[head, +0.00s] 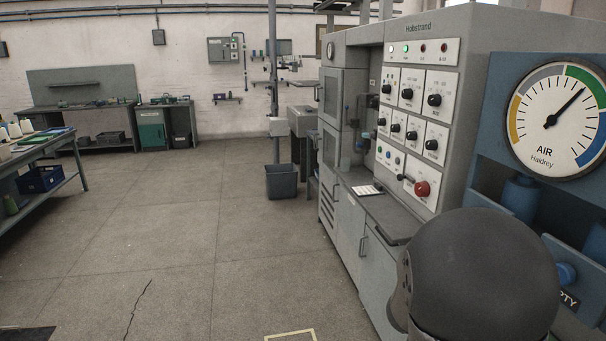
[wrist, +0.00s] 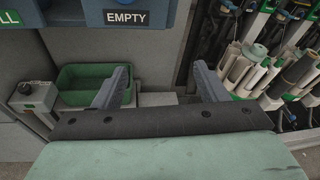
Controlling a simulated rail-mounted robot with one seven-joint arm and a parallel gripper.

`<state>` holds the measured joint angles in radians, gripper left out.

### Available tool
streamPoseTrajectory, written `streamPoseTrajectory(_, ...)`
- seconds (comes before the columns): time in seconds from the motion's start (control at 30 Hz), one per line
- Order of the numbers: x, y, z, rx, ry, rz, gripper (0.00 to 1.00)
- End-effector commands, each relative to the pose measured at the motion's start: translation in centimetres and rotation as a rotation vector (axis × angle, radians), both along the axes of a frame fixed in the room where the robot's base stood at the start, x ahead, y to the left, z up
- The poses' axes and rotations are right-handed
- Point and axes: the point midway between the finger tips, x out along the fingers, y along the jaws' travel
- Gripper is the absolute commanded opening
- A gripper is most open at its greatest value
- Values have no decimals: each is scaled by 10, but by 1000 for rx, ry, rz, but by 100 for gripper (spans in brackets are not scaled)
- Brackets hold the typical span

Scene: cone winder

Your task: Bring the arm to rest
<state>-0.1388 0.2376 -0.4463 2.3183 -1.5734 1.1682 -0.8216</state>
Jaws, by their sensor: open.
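My gripper (wrist: 158,88) shows in the wrist view with its two grey fingers spread wide apart. It is open, and nothing is between the fingers. In the head view a dark rounded part of my arm (head: 485,275) fills the lower right, and the gripper itself is not visible there. The wrist view looks down past the fingers at a green bin (wrist: 85,84) on the left and a rack of tubes on the right.
In the wrist view, white and green tubes (wrist: 262,72) stand close right of the fingers. A blue panel labelled EMPTY (wrist: 126,18) is ahead. In the head view, a grey control cabinet (head: 455,65) and a pressure gauge (head: 558,115) stand right. The floor (head: 190,230) left is open.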

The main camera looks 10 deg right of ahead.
Motion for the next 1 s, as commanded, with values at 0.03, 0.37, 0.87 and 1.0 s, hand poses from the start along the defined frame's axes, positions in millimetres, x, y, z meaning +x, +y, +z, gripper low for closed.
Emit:
streamPoseTrajectory(0.03,-17,15,-7,95,-127,-76,66)
streamPoseTrajectory(0.37,-95,187,-58,709,-923,-836,66)
streamPoseTrajectory(0.87,-112,300,-53,957,-1208,-1401,66)
streamPoseTrajectory(1.0,-112,299,-53,957,-1208,-1398,66)
